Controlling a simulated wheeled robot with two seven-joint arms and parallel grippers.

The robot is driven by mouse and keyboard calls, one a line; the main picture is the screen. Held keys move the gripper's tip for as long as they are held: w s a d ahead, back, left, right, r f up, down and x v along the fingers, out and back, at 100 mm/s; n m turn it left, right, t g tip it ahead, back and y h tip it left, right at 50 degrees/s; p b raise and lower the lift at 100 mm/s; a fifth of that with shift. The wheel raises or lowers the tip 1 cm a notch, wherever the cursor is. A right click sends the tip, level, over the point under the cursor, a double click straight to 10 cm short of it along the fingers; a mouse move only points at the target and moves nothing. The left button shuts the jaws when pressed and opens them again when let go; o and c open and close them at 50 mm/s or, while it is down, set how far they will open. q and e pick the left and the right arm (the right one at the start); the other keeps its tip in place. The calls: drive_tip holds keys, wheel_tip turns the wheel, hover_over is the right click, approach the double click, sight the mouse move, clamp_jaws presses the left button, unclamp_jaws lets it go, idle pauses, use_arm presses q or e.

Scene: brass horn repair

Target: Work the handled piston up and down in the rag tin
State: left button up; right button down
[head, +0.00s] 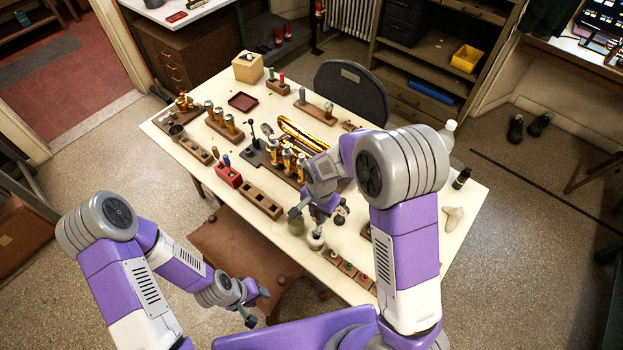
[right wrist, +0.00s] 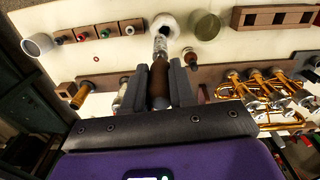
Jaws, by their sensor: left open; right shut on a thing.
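The handled piston (right wrist: 160,48) has a brown handle and a silvery metal body. My right gripper (right wrist: 157,78) is shut on the handle, with a dark finger on each side. The piston's far end overlaps the dark mouth of a pale round tin (right wrist: 163,20) in the right wrist view; I cannot tell how deep it sits. The pale tin also shows in the head view (head: 316,242), just below my right gripper (head: 318,212). An olive tin (head: 296,226) stands beside it. My left gripper (head: 256,306) is open and empty, low in front of the table edge.
A brass horn (head: 300,138) lies behind my right gripper. Wooden racks, one empty (head: 262,198) and one with small coloured caps (head: 350,268), stand near the front edge. A red block (head: 228,175) is at left. Clear tabletop (head: 205,88) shows at the far left.

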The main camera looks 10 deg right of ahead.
drive_tip(key=shift+w+a+f+m+b, duration=0.3)
drive_tip(key=shift+f+m+b, duration=0.05)
drive_tip(key=shift+m+b, duration=0.15)
use_arm(q)
drive_tip(key=shift+w+f+b, duration=0.2)
drive_tip(key=shift+f+b, duration=0.25)
drive_tip(key=shift+f, duration=0.1)
drive_tip(key=shift+w+f+b, duration=0.15)
drive_tip(key=shift+f+b, duration=0.3)
drive_tip(key=shift+f, duration=0.05)
use_arm(e)
drive_tip(key=shift+w+f, duration=0.1)
drive_tip(key=shift+f, duration=1.15)
use_arm(q)
drive_tip(key=shift+f, duration=0.1)
use_arm(e)
drive_tip(key=shift+f+b, duration=2.85)
drive_tip(key=shift+f, duration=0.8)
drive_tip(key=shift+r+p, duration=1.6)
drive_tip(key=shift+r, duration=0.3)
use_arm(q)
wheel_tip(320, 180, down, 2)
drive_tip(key=shift+f, duration=0.35)
use_arm(e)
drive_tip(key=shift+f, duration=0.15)
